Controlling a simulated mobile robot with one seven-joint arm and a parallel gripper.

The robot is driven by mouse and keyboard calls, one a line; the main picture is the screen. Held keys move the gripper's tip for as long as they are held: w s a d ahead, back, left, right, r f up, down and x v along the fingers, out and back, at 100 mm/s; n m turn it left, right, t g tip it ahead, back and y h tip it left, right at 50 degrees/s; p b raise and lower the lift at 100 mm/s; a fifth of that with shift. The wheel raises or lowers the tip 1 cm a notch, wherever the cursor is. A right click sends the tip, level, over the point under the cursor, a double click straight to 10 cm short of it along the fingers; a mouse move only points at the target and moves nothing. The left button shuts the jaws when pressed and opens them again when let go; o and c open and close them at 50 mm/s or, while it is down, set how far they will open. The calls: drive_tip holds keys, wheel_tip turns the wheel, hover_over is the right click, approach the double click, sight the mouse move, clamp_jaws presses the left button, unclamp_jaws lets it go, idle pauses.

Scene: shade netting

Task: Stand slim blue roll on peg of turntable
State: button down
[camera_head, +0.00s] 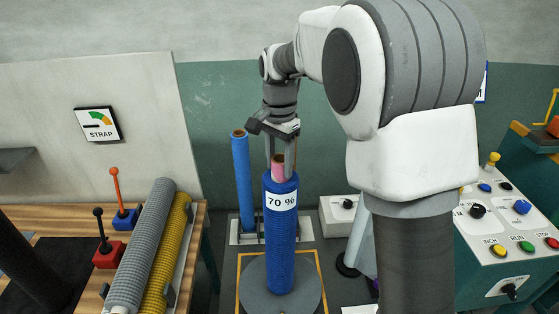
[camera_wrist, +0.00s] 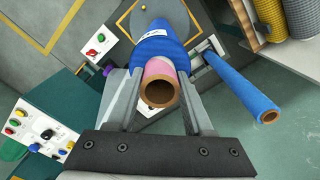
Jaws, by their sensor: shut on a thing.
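A thick blue roll (camera_head: 281,245) with a "70 %" label stands upright over the grey turntable disc (camera_head: 256,297). Whether its foot touches the disc, I cannot tell. A pink core (camera_head: 279,168) with a brown open end sticks out of its top. My gripper (camera_head: 281,160) is shut on this core, one finger on each side; the wrist view shows the same core (camera_wrist: 158,70) between the fingers. A slimmer blue roll (camera_head: 242,180) with a brown core stands upright behind and left, on a pale base (camera_head: 236,236), apart from my gripper. The turntable's peg is hidden.
A wooden table (camera_head: 196,222) at left bears grey (camera_head: 146,240) and yellow (camera_head: 168,255) mesh rolls and two levers. A control console (camera_head: 500,255) stands at right. A white box (camera_head: 342,215) with a knob is behind the turntable. My arm hides part of the right side.

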drive_tip(key=shift+c, duration=1.1)
unclamp_jaws()
wheel_tip(320, 180, up, 17)
drive_tip(key=p, duration=0.1)
drive_tip(key=s+d+n+t, duration=0.3)
drive_tip(key=s+d+n, duration=0.35)
drive_tip(key=s, duration=0.75)
drive_tip(key=s+d+f+n+t, duration=0.2)
drive_tip(key=s+d+f, duration=0.2)
drive_tip(key=s+f, duration=0.5)
drive_tip(key=s, duration=0.3)
drive_tip(key=shift+t, duration=0.3)
